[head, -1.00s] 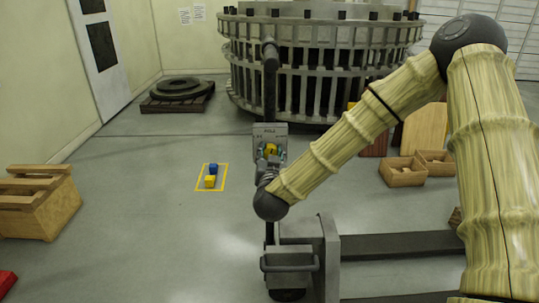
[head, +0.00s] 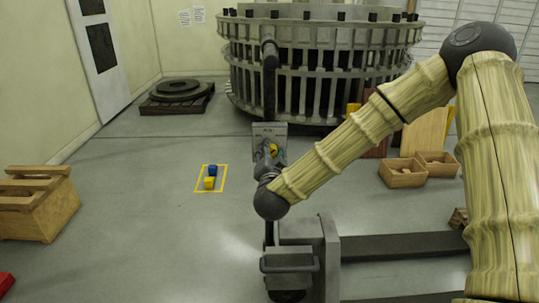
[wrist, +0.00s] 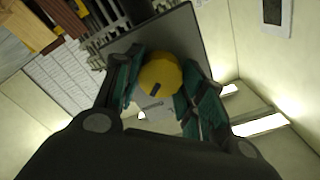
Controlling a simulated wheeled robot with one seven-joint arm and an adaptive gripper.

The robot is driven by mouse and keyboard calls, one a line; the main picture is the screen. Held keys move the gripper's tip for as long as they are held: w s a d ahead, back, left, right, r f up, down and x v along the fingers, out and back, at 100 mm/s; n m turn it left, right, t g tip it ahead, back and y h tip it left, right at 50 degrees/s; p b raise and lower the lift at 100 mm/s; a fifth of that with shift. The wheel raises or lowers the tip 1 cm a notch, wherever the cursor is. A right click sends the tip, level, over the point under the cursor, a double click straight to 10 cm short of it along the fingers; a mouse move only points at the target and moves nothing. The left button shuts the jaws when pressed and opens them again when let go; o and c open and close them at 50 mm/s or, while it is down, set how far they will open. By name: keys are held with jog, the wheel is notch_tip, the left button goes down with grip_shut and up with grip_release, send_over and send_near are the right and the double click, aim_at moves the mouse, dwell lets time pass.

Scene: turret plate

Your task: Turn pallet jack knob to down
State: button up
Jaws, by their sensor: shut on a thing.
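The yellow round knob (wrist: 160,72) sits on a grey plate (wrist: 125,45) and has a dark mark on its near edge. The same knob (head: 273,150) shows small in the head view, partly hidden by my gripper, on the grey plate (head: 268,130) on the pallet jack's upright handle (head: 269,90). My gripper (wrist: 161,88) has its teal-padded fingers on both sides of the knob, shut on it. Lettering on the plate is too small to read, so I cannot tell which setting the knob points to.
The pallet jack's body (head: 308,240) and dark forks (head: 400,245) stand on the floor below. Wooden boxes (head: 402,172) are at right, a wooden crate (head: 40,205) at left. Blue and yellow blocks (head: 210,177) sit in a yellow floor outline. A large turret ring (head: 320,60) stands behind.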

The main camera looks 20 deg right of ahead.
dwell(0.3)
jog(key=o, duration=1)
jog(key=shift+s, duration=0.1)
jog(key=v, duration=1.1)
jog(key=shift+s+a+r, duration=0.1)
jog(key=shift+s+a, duration=0.1)
jog(key=shift+s, duration=0.15)
